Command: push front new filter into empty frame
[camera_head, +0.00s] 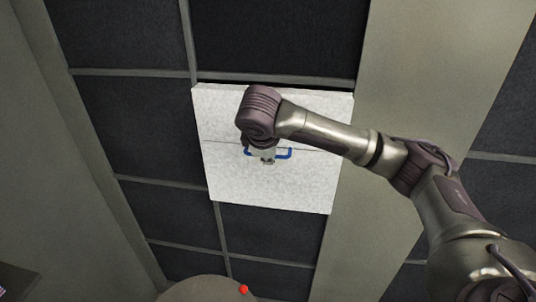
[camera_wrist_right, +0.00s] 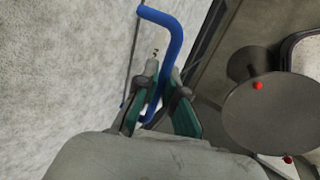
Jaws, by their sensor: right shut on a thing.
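The new filter is a white speckled square panel (camera_head: 232,183) with a seam across it, in front of the dark grid wall in the head view. It fills the left of the right wrist view (camera_wrist_right: 65,60). A blue handle (camera_head: 284,156) is on its face; it also shows in the right wrist view (camera_wrist_right: 172,35). My right gripper (camera_head: 266,160) is shut on this handle, its green-padded fingers on both sides of it (camera_wrist_right: 160,92). The panel hides the frame behind it; a thin dark gap shows along its top edge. I cannot tell how deep it sits. My left gripper is not in view.
Dark filters (camera_head: 130,125) in grey frame bars surround the panel. A plain grey post (camera_head: 412,60) stands right of it. A round table (camera_wrist_right: 270,120) with a small red object (camera_wrist_right: 257,86) is at the right of the right wrist view.

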